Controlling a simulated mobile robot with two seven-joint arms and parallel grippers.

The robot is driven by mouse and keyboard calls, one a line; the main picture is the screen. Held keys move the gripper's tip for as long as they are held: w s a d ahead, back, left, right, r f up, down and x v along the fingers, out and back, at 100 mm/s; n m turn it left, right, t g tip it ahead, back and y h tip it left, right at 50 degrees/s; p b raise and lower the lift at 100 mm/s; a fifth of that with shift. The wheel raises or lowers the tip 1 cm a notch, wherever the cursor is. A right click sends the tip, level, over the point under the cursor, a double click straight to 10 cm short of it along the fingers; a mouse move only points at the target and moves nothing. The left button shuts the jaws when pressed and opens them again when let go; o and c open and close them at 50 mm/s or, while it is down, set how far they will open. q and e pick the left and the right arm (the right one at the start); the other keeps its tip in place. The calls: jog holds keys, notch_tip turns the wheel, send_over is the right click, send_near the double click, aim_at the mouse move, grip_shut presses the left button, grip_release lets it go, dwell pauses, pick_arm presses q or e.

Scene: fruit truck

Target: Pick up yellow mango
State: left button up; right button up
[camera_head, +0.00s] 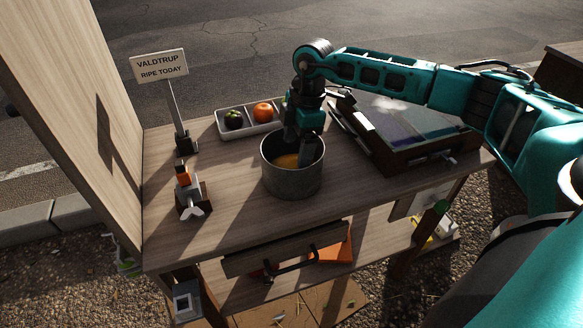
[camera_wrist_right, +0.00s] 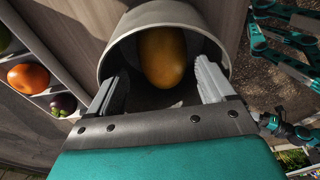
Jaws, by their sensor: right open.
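The yellow mango (camera_head: 286,161) lies inside a round grey metal pot (camera_head: 291,183) on the wooden table. The mango also shows in the right wrist view (camera_wrist_right: 162,56), lying in the pot (camera_wrist_right: 117,62) beyond my fingertips. My right gripper (camera_head: 304,157) reaches down into the pot from above. In the right wrist view its two fingers (camera_wrist_right: 160,84) are apart, with the mango ahead between them and nothing held. In the head view the arm and fingers hide part of the mango. My left gripper is in neither view.
A white divided tray (camera_head: 250,131) behind the pot holds a dark green fruit (camera_head: 233,119) and an orange fruit (camera_head: 263,112). A sign (camera_head: 160,66) stands at the back left. A dark-framed case (camera_head: 402,152) lies right of the pot. A small orange-topped item (camera_head: 185,179) stands left.

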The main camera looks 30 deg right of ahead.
aim_at(295, 158)
jog(key=f, duration=0.3)
jog(key=a+f, duration=0.1)
jog(key=f, duration=0.1)
jog(key=shift+f, duration=0.35)
jog(key=c, duration=0.5)
